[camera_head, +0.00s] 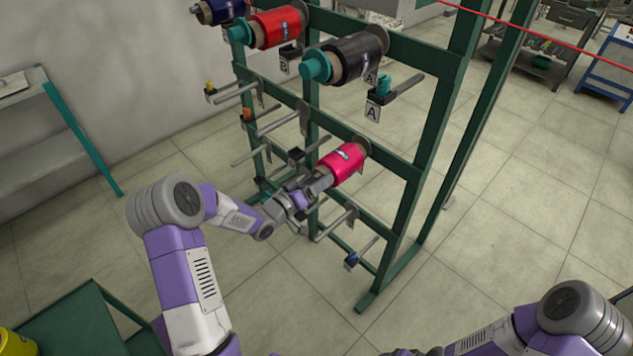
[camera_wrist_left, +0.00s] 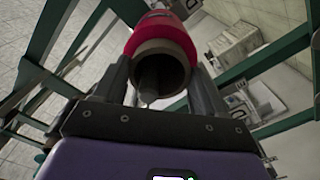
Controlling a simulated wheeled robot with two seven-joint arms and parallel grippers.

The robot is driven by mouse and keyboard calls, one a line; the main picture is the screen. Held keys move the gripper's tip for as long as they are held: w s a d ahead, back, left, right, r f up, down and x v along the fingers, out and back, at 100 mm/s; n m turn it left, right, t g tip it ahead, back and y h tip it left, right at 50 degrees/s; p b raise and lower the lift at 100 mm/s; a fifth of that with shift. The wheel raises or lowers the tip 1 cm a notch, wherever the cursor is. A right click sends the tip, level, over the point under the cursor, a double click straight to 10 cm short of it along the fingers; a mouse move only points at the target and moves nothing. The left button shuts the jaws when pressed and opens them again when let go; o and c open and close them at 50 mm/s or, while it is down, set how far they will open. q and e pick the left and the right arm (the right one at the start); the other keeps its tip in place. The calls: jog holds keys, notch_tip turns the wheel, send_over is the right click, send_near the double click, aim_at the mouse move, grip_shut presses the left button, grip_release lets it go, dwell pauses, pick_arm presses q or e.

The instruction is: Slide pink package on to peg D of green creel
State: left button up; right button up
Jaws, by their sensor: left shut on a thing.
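The pink package (camera_head: 345,163) is on the middle row of the green creel (camera_head: 428,140), at its right-hand end, with its far end close to a round grey disc at the frame. My left gripper (camera_head: 318,182) is shut on the package's near end. In the left wrist view, the fingers (camera_wrist_left: 160,72) lie on both sides of the package (camera_wrist_left: 155,35) and its hollow core. A dark grey rod shape shows inside the core, apparently a peg. The letter of this peg is not readable in the head view. My right gripper is out of sight; only its arm shows at lower right.
Red (camera_head: 276,28), black (camera_head: 345,57) and dark blue (camera_head: 219,11) packages sit on the upper row. Several bare pegs stick out at the left and below, including one with a blue piece (camera_head: 351,260).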

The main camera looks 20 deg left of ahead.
pick_arm(q)
jog(key=o, duration=1.7)
jog(key=p+v, duration=0.2)
jog(key=v, duration=0.6)
jog(key=s+d+f+n+g+y+p, duration=0.1)
jog(key=s+d+f+g, duration=0.15)
jog(key=d+f, duration=0.35)
jog(key=s+d+f+g+y, duration=0.1)
jog(key=d+f+g, duration=0.3)
jog(key=f, duration=0.3)
jog(key=s+d+f+g, duration=0.3)
jog(key=s, duration=0.3)
jog(key=s+d+f+m+g+p, duration=0.1)
jog(key=s+d+f+g, duration=0.2)
jog(key=s, duration=0.4)
jog(key=s+d+f+g, duration=0.3)
jog(key=s, duration=0.4)
jog(key=shift+s+d+f+g+y+p, duration=0.1)
jog(key=shift+d+f+g+y+p, duration=0.1)
jog(key=shift+d+g+y+p, duration=0.15)
